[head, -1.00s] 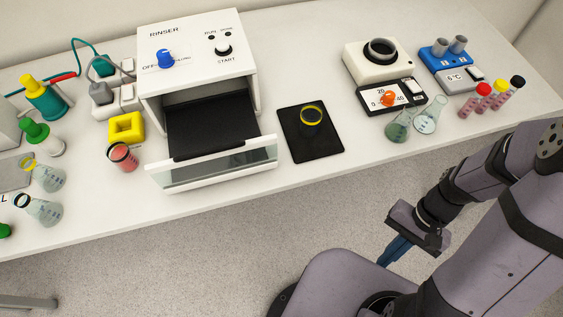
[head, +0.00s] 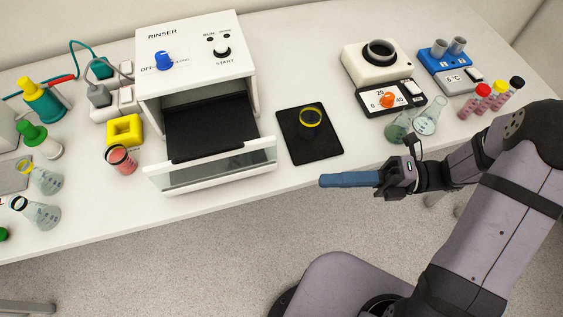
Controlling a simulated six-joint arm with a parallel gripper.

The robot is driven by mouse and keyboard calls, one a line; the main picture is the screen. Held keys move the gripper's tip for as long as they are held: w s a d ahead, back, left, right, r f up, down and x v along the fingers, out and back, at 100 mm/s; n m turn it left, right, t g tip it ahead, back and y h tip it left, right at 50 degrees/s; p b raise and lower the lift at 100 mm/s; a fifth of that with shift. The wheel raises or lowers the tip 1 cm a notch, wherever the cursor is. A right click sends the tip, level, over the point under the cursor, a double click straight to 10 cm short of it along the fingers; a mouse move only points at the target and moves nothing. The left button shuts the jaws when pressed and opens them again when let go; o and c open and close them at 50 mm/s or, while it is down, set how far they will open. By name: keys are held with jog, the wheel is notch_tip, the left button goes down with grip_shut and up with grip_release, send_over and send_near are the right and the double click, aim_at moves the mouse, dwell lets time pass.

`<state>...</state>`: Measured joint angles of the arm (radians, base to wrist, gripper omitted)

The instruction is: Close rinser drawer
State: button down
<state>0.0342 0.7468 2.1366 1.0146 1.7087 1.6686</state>
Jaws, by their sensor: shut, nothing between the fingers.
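The rinser (head: 195,65) is a white box on the table with a blue knob (head: 164,60) and a black START knob (head: 222,51). Its drawer (head: 212,165) is pulled out towards the table's front edge. The drawer has a black tray (head: 205,128) inside and a clear front panel with white edges. The tray looks empty. My gripper (head: 322,180) has blue fingers, which are shut with nothing between them. It points left, in front of the table edge, to the right of the drawer front and apart from it.
Flasks (head: 427,121) stand near my arm.

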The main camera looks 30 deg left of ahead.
jog(key=shift+m, duration=0.7)
jog(key=shift+s+a, duration=0.1)
jog(key=p+x, duration=0.1)
jog(key=x, duration=0.2)
jog(key=w+p+x, duration=0.1)
jog(key=x, duration=0.3)
jog(key=a+x, duration=0.1)
jog(key=x, duration=0.2)
jog(key=shift+w+a+r+p, duration=0.1)
jog(key=shift+w+a+p, duration=0.15)
jog(key=shift+p, duration=0.15)
jog(key=shift+w+a, duration=0.55)
jog(key=shift+w, duration=0.15)
